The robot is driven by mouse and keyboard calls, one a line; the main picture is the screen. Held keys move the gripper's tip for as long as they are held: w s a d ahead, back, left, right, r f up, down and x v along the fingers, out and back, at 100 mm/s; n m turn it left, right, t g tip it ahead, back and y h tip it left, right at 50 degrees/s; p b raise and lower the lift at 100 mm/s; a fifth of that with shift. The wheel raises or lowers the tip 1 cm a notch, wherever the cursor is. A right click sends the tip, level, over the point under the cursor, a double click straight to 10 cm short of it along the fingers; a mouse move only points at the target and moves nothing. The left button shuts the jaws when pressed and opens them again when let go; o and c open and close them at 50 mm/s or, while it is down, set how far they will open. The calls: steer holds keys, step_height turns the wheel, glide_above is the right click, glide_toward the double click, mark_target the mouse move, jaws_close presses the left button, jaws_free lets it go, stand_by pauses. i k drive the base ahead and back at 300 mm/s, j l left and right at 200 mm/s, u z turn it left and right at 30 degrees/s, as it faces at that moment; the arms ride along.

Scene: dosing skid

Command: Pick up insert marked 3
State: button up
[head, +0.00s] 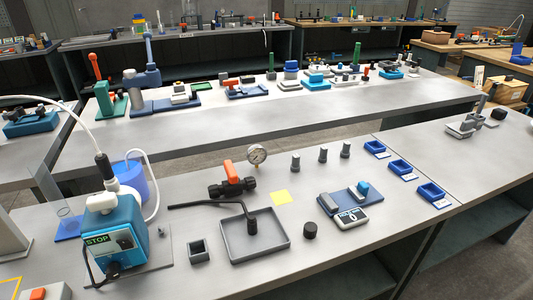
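Three small dark-grey cylindrical pieces stand upright in a row behind the middle of the front bench: a left one (295,162), a middle one (323,155) and a right one (346,149). They look like the inserts, but no number can be read on any of them, so I cannot tell which is marked 3. Three blue trays with small white labels stand to their right: a far one (375,148), a middle one (400,168) and a near one (431,192). Their labels are too small to read. My gripper is not in view.
A blue pump with a STOP label (112,238) and a blue beaker (132,180) stand at left. A grey tray (275,255), black valve with orange handle (233,184), gauge (257,155), black cylinder (310,230) and scale-like device (351,219) occupy the middle.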

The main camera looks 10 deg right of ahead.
mark_target(322, 158)
steer(key=l+u, duration=0.55)
steer(key=u, duration=0.25)
steer(key=k+l+u, duration=0.15)
steer(key=u, duration=0.2)
steer(key=k+l+u, duration=0.3)
steer(key=l, duration=0.2)
steer(key=k+l+u, duration=0.3)
steer(key=l, duration=0.2)
steer(key=k+l+u, duration=0.15)
steer(key=k+l, duration=1.1)
steer(key=i+l, duration=0.15)
steer(key=i, duration=0.25)
